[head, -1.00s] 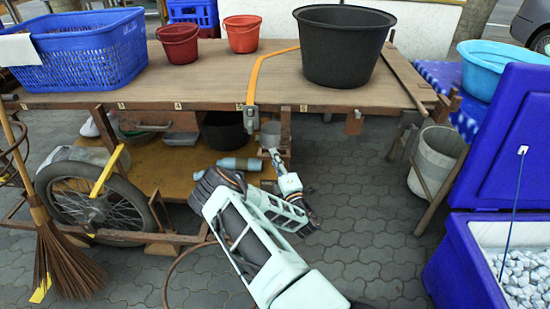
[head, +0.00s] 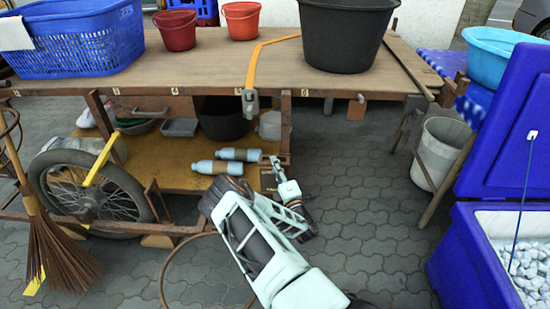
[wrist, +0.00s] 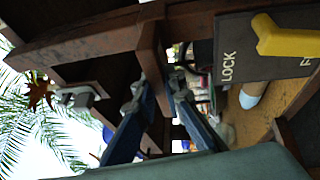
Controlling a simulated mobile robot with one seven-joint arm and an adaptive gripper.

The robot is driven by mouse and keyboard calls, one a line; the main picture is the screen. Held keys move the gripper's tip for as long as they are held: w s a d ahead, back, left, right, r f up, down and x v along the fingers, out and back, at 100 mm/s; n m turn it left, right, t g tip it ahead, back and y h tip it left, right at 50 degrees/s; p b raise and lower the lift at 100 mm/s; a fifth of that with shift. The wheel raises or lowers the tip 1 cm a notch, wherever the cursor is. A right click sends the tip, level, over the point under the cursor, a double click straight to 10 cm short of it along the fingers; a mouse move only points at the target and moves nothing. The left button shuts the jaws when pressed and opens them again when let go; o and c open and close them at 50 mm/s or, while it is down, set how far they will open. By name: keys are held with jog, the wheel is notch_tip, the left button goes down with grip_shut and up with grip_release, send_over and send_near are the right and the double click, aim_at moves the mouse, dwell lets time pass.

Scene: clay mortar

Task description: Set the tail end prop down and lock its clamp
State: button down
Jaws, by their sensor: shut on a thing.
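The tail end prop appears to be the dark brown post (head: 286,125) below the cart's front edge, right of centre. In the wrist view a brown wooden bar (wrist: 149,58) runs between my fingers. My gripper (wrist: 160,92) is shut on it; the exact contact is partly hidden. In the head view my gripper (head: 273,163) is at the post's lower end. A dark plate (wrist: 232,45) lettered LOCK is at upper right in the wrist view, with a yellow clamp lever (wrist: 285,38) on it, apart from my fingers. Whether the prop's foot touches the ground cannot be seen.
The cart top (head: 200,75) carries a blue basket (head: 80,45), red buckets and a black tub (head: 345,35). Blue bottles (head: 215,167) lie on the lower shelf. A blue cooler (head: 480,260) stands at right. Paving right of my gripper is clear.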

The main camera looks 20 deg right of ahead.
jog(key=shift+f, duration=0.45)
jog(key=c, duration=2)
grip_release()
jog(key=s, duration=0.4)
jog(key=s+f, duration=0.1)
jog(key=s, duration=0.3)
jog(key=s+f, duration=0.1)
jog(key=s, duration=0.3)
jog(key=shift+w, duration=0.1)
